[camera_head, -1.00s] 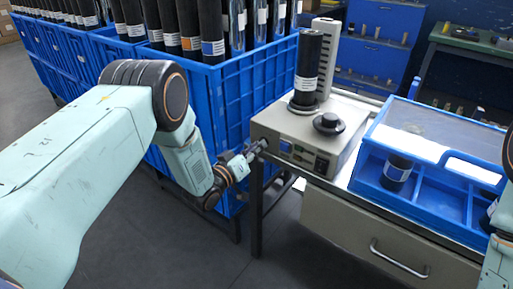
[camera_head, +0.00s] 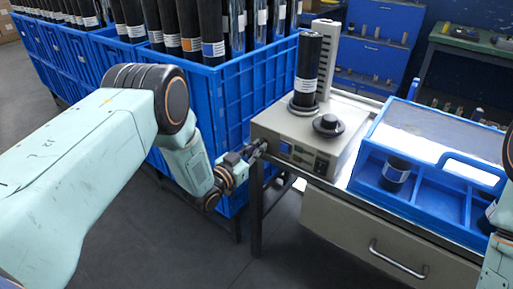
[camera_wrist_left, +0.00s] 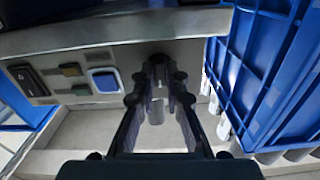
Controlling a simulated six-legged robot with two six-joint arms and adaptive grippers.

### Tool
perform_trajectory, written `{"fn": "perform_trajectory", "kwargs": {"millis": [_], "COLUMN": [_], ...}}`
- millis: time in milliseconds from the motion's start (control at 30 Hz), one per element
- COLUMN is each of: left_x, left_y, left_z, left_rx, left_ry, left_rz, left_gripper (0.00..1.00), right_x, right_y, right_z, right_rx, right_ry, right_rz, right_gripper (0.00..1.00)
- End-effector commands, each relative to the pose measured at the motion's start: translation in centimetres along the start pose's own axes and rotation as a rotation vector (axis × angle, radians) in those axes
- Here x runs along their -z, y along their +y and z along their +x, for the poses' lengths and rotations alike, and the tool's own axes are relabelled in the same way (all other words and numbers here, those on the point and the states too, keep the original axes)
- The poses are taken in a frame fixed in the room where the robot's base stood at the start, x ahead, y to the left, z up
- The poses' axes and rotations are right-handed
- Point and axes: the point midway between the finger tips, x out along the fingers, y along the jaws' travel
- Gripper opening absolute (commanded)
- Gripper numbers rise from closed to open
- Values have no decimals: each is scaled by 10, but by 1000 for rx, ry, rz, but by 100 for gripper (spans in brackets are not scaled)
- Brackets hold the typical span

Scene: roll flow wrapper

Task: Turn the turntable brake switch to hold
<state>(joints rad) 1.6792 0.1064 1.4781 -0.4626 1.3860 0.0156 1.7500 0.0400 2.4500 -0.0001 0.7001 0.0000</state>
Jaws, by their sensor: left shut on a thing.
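The wrapper machine (camera_head: 345,120) is a beige box on the bench, with a black roll (camera_head: 308,65) upright on its round turntable (camera_head: 304,106). My left gripper (camera_head: 254,151) is at the left end of its front panel. In the left wrist view, its fingers (camera_wrist_left: 160,80) converge on a small dark part, apparently the brake switch (camera_wrist_left: 158,64), mostly hidden by the fingertips. The switch's setting cannot be read. My right gripper is not in view; only part of my right arm shows at the right edge.
A blue lit button (camera_wrist_left: 104,80) and a black rocker switch (camera_wrist_left: 29,80) sit on the same panel. A black knob (camera_head: 328,123) is on top of the machine. Blue crates (camera_head: 225,95) of rolls stand close on the left. A blue divided tray (camera_head: 425,205) lies to the right.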

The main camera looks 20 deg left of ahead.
Motion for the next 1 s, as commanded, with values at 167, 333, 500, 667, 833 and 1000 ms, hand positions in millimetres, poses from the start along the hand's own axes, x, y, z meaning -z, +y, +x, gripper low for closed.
{"fn": "perform_trajectory", "kwargs": {"millis": [167, 333, 500, 667, 833, 1000], "left_x": [0, 0, 0, 0, 0, 0], "left_y": [0, 0, 0, 0, 0, 0], "left_z": [0, 0, 0, 0, 0, 0], "left_rx": [0, 0, 0, 0, 0, 0], "left_ry": [-1, -1, -1, -1, -1, -1], "left_rz": [156, 283, 377, 435, 467, 476], "left_gripper": [0, 0, 0, 0, 0, 0], "right_x": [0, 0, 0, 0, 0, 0], "right_y": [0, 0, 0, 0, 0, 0], "right_z": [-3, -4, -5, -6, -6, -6], "right_rx": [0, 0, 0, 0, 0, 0], "right_ry": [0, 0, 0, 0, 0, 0], "right_rz": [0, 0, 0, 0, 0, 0], "right_gripper": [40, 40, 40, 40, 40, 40]}}
